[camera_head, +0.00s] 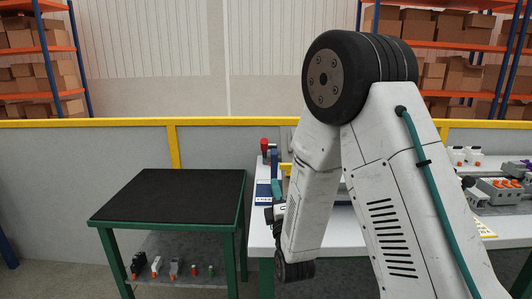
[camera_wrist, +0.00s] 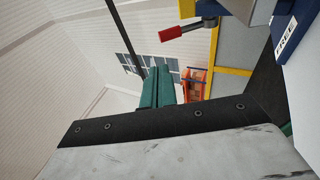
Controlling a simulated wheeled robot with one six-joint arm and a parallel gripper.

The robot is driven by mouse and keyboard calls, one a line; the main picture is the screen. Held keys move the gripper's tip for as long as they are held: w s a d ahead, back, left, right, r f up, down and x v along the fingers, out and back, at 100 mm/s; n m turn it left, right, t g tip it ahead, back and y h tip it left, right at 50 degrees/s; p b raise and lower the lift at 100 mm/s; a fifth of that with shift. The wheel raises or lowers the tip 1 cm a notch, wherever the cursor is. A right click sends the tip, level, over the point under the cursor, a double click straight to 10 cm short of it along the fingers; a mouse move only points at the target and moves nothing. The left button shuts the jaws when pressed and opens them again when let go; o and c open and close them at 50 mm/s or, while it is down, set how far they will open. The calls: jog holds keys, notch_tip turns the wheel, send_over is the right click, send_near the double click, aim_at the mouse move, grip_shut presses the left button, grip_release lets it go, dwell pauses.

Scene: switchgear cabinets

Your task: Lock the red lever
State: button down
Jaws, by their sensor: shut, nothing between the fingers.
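The red lever (camera_wrist: 186,29) shows near the top of the wrist view, a red grip on a dark metal rod. The rod runs to a blue housing (camera_wrist: 238,8) at the top right. A blue part beside it carries a white label (camera_wrist: 286,37) reading "FREE". In the head view the red grip (camera_head: 264,145) stands above the blue housing (camera_head: 263,192) at the table's left end. My gripper (camera_wrist: 157,76) has teal fingers, shut and empty, apart from the lever in the wrist view.
A white table (camera_head: 343,232) holds grey devices with orange parts (camera_head: 500,187) at right. A black-topped green table (camera_head: 172,196) stands at left, with small parts on its lower shelf. A yellow-railed partition (camera_head: 120,124) runs behind.

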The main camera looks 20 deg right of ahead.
aim_at(264, 144)
jog(key=shift+w, duration=0.1)
jog(key=x, duration=1.4)
jog(key=shift+d, duration=0.1)
